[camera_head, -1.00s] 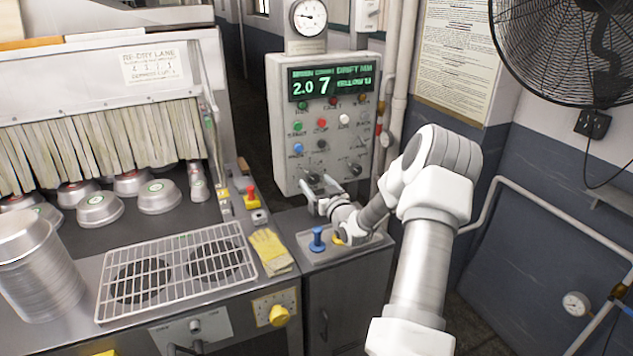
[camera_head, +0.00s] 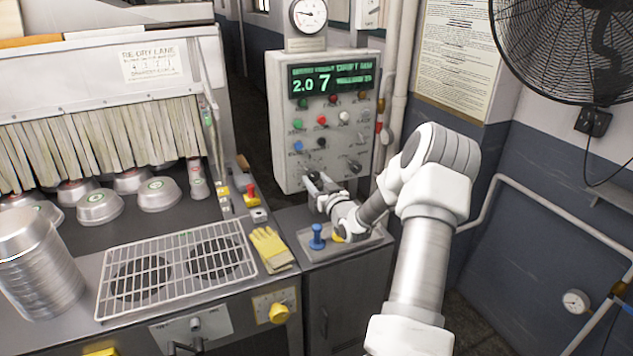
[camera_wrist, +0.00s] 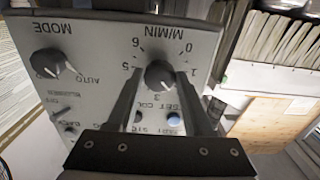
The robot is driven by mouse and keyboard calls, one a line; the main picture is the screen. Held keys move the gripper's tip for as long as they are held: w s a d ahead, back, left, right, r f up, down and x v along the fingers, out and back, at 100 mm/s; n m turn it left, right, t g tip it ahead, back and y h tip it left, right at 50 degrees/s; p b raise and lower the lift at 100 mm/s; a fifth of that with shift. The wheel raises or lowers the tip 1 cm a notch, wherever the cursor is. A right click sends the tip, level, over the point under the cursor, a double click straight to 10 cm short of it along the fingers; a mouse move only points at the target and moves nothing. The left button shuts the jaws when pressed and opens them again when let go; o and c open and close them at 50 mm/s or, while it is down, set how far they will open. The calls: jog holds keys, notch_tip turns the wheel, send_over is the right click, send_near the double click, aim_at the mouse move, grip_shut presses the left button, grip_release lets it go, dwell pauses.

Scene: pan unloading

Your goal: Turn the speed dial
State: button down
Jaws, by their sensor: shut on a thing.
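The speed dial (camera_wrist: 160,74) is a dark round knob on the grey control panel (camera_head: 280,120), under the upside-down label M/MIN in the wrist view. Numbers including 0, 1, 3, 5 and 6 ring it. My gripper (camera_wrist: 159,79) has one dark finger on each side of the knob and is shut on it. In the head view my gripper (camera_head: 314,180) is at the panel's lower left and partly covers the dial. I cannot tell which number the dial points to. The panel's green display (camera_head: 330,82) reads 2.0 and 7.
The MODE knob (camera_wrist: 55,64) is beside the speed dial, with coloured buttons nearby. A yellow glove (camera_head: 271,248), a wire rack (camera_head: 175,270) and stacked pans (camera_head: 38,262) are to the left.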

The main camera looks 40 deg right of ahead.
jog(key=shift+f+b, duration=0.2)
jog(key=shift+b, duration=0.4)
jog(key=n+b, duration=0.3)
jog(key=b, duration=0.2)
jog(key=shift+f+b, duration=0.2)
jog(key=shift+b, duration=0.15)
jog(key=n+b, duration=0.1)
jog(key=b, duration=0.2)
jog(key=n+b, duration=0.1)
jog(key=b, duration=0.2)
jog(key=n+b, duration=0.2)
jog(key=shift+r+n+b, duration=0.25)
jog(key=shift+n+b, duration=0.05)
jog(key=shift+b, duration=0.1)
jog(key=shift+r+n+b, duration=0.1)
jog(key=shift+n+b, duration=0.4)
jog(key=shift+b, duration=0.25)
jog(key=shift+r, duration=0.15)
jog(key=shift+c, duration=1.5)
grip_release()
